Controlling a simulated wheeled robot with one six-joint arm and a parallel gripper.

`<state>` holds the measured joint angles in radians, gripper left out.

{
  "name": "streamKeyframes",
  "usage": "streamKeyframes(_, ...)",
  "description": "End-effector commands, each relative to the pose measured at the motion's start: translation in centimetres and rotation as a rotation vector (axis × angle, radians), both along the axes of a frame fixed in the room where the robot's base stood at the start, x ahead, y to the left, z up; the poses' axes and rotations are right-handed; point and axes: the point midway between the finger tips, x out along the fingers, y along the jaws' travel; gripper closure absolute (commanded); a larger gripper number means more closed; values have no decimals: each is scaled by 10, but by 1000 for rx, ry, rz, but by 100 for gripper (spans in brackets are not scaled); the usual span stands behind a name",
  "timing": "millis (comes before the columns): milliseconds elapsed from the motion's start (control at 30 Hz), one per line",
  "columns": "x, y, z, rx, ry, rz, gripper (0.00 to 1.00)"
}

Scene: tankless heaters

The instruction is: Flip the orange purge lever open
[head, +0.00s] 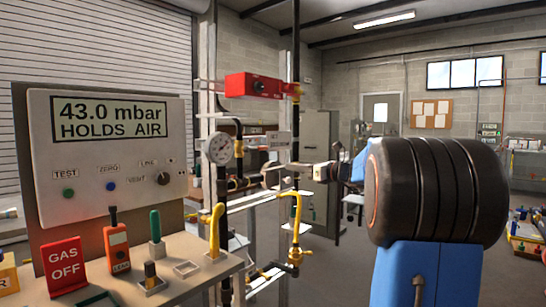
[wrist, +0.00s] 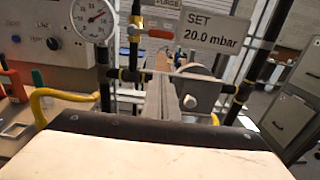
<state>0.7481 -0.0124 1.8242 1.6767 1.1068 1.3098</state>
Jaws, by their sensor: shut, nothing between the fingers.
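An orange lever (wrist: 160,34) shows in the wrist view on a brass valve (wrist: 136,29), just below a partly cut-off tag reading PURGE (wrist: 166,3). The lever lies about level, pointing right from the valve. I cannot pick it out surely in the head view. My gripper (wrist: 160,76) reaches forward from the bottom of the wrist view, its fingers together and empty. It looks apart from the lever, which is farther off and higher in that picture. In the head view my gripper (head: 312,169) points left toward the pipework, its tips hard to make out.
A tag reading SET 20.0 mbar (wrist: 209,33) hangs above a grey round fitting (wrist: 200,92), close right of my fingers. A pressure gauge (head: 219,148), yellow handles (head: 215,230) and a red box (head: 253,87) crowd the pipes. A test panel (head: 110,145) stands left.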

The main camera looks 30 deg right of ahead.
Motion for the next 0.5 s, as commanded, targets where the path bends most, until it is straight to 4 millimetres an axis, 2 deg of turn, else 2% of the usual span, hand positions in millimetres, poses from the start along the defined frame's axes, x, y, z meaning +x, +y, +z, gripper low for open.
streamKeyframes(233, 16, 6, -1, 0, 1, 2, 100)
streamKeyframes(500, 59, 23, -2, -1, 2, 4, 100)
